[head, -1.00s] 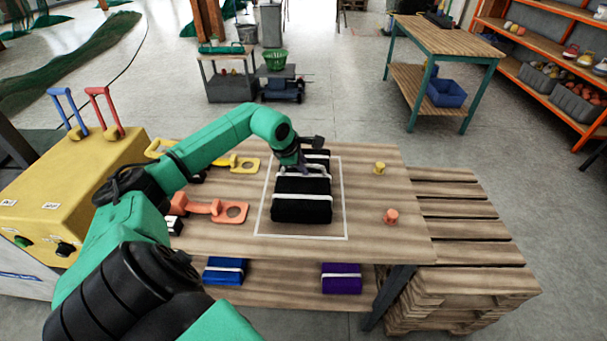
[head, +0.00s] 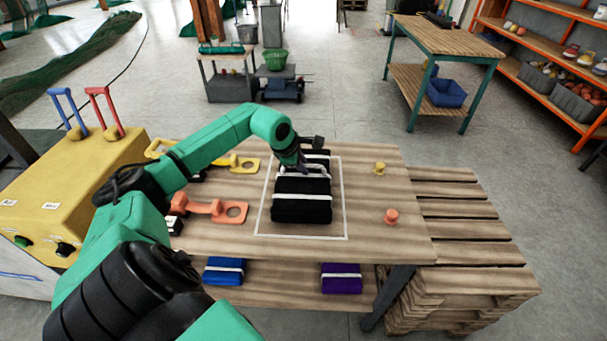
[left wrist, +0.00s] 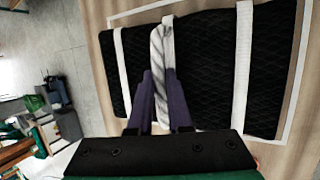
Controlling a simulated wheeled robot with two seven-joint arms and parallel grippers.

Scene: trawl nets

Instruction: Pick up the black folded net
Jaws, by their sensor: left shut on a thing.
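The black folded net (head: 302,209) lies on the wooden table inside a white outlined rectangle, with white straps around it. In the left wrist view the net (left wrist: 205,60) fills much of the picture, with a strap near each end and a twisted white rope band at its middle (left wrist: 162,45). My left gripper (head: 300,168) is over the middle of the net. In the left wrist view its purple fingers (left wrist: 162,80) are shut on the white rope band. The net appears to rest on the table. My right gripper is not in view.
Orange (head: 215,208) and yellow (head: 240,164) tools lie left of the net. A yellow peg (head: 379,168) and an orange peg (head: 391,216) stand to its right. Blue (head: 225,271) and purple (head: 341,278) bundles are on the lower shelf. A pallet stack (head: 465,270) stands at right.

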